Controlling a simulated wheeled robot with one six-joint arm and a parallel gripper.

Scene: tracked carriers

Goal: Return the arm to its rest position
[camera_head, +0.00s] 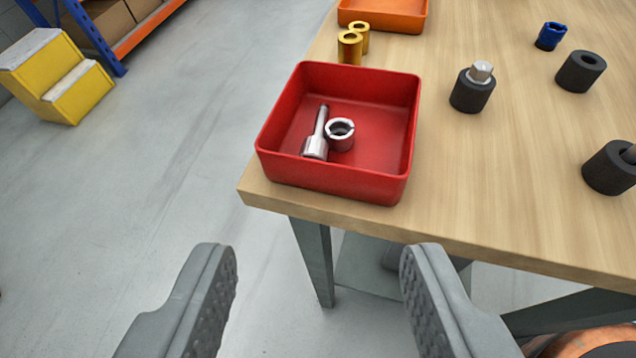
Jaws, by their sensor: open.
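My gripper (318,272) is open and empty at the bottom of the view. Its two grey, ridged fingers stand wide apart. In the picture they lie below the front corner of a wooden table (470,175), with grey floor and a table leg showing between them. A red tray (335,185) sits on the table's near left corner, just above the fingers in the picture. In the tray lie a silver stepped pin (316,143) and a silver ring (340,134), close together.
On the table are gold cylinders (350,48), an orange tray (385,14), a blue ring (550,36) and black cylinders (472,92), one with a silver top (480,72). A yellow step stool (55,75) and a shelf (115,25) stand at far left. The floor left of the table is clear.

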